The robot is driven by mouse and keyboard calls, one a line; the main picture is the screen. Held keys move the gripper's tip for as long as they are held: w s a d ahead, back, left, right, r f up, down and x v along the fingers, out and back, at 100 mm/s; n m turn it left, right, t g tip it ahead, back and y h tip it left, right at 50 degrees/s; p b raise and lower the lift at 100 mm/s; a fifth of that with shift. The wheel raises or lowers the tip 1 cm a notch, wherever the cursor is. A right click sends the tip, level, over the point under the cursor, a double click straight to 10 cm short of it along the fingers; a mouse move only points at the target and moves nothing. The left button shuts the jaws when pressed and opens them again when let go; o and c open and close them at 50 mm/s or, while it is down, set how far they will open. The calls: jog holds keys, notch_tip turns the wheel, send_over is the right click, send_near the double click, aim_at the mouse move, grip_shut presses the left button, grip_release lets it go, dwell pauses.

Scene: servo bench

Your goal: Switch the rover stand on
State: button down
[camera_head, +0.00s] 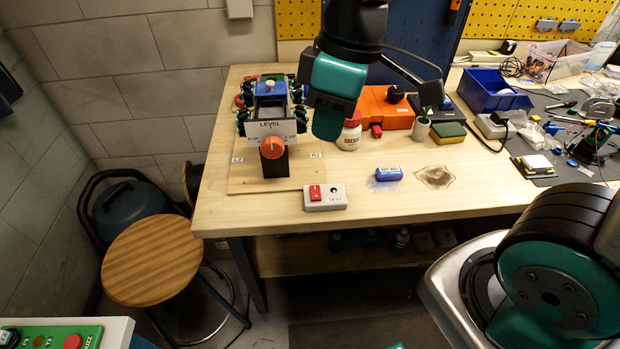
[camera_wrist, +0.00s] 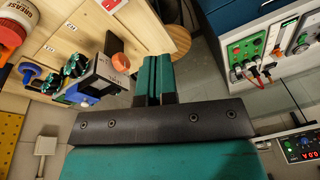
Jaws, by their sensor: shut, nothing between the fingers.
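The rover stand (camera_head: 240,178) is a wooden board at the left of the bench. A rover with green-hubbed wheels and a blue block (camera_head: 270,88) sits on it. At its front is a plate marked LEVEL with an orange knob (camera_head: 273,148), also seen in the wrist view (camera_wrist: 121,62). A small pale box (camera_head: 325,204) with a red switch (camera_head: 315,193) and a dark round spot lies at the board's front right corner. In the wrist view its red part shows at the top edge. My gripper (camera_wrist: 153,62) is shut and empty, apart from the rover. Its fingertips are not clear in the head view.
A wooden stool (camera_head: 152,258) stands left of the bench. A panel with buttons (camera_head: 55,338) is at lower left. Bare wood lies along the front edge.

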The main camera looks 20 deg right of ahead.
aim_at(314, 187)
jog(key=w+d+f+n+h+b, duration=0.2)
jog(key=w+f+n+b, duration=0.1)
jog(key=w+f, duration=0.4)
jog(key=w+n, duration=0.1)
jog(key=w, duration=0.1)
jog(key=shift+w+d+f, duration=0.25)
jog(key=shift+w+d, duration=0.05)
notch_tip(314, 187, down, 14)
jog(key=shift+f+p, duration=0.1)
jog(key=shift+p, duration=0.55)
